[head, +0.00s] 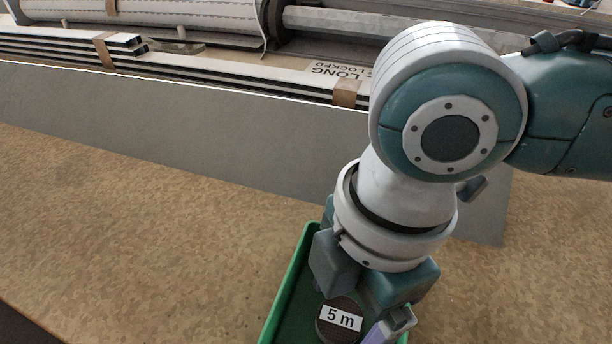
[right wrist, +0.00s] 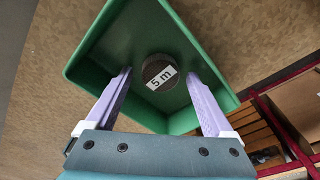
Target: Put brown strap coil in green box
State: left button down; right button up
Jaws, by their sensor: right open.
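The brown strap coil (head: 338,326), with a white "5 m" label, is within the green box (head: 284,298) at the bottom of the head view. In the right wrist view the coil (right wrist: 157,70) shows against the floor of the green box (right wrist: 82,62), near its middle. My right gripper (right wrist: 158,76) is over the box and open, its two lilac fingers apart on either side of the coil with gaps between. In the head view my right arm hides part of the box. My left gripper is not in view.
A long grey panel (head: 170,135) lies across the table behind the box. White and dark profiles (head: 60,42) with brown straps lie behind it. The tan tabletop (head: 120,225) to the left is clear. The right wrist view shows a wooden slatted item (right wrist: 255,130) beside the box.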

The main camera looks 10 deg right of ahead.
aim_at(355, 310)
notch_tip(355, 310, up, 12)
jog(key=d+p, duration=0.1)
jog(key=p, duration=0.1)
jog(key=s+a+f+m+t+y, duration=0.2)
jog(key=a+m+y, duration=0.1)
jog(key=a+m, duration=0.25)
jog(key=s+d+f+m+t+h, duration=0.1)
jog(key=s+d+f+m+h, duration=0.1)
jog(key=d+m, duration=0.4)
jog(key=s+d+f+m+h, duration=0.2)
jog(key=s+d+m, duration=0.2)
jog(key=d, duration=0.5)
jog(key=shift+f+m+t, duration=0.15)
jog(key=shift+m+t, duration=0.25)
jog(key=shift+m, duration=0.75)
notch_tip(355, 310, up, 45)
jog(key=p, duration=4.5)
jog(key=shift+f, duration=0.15)
jog(key=shift+a, duration=0.1)
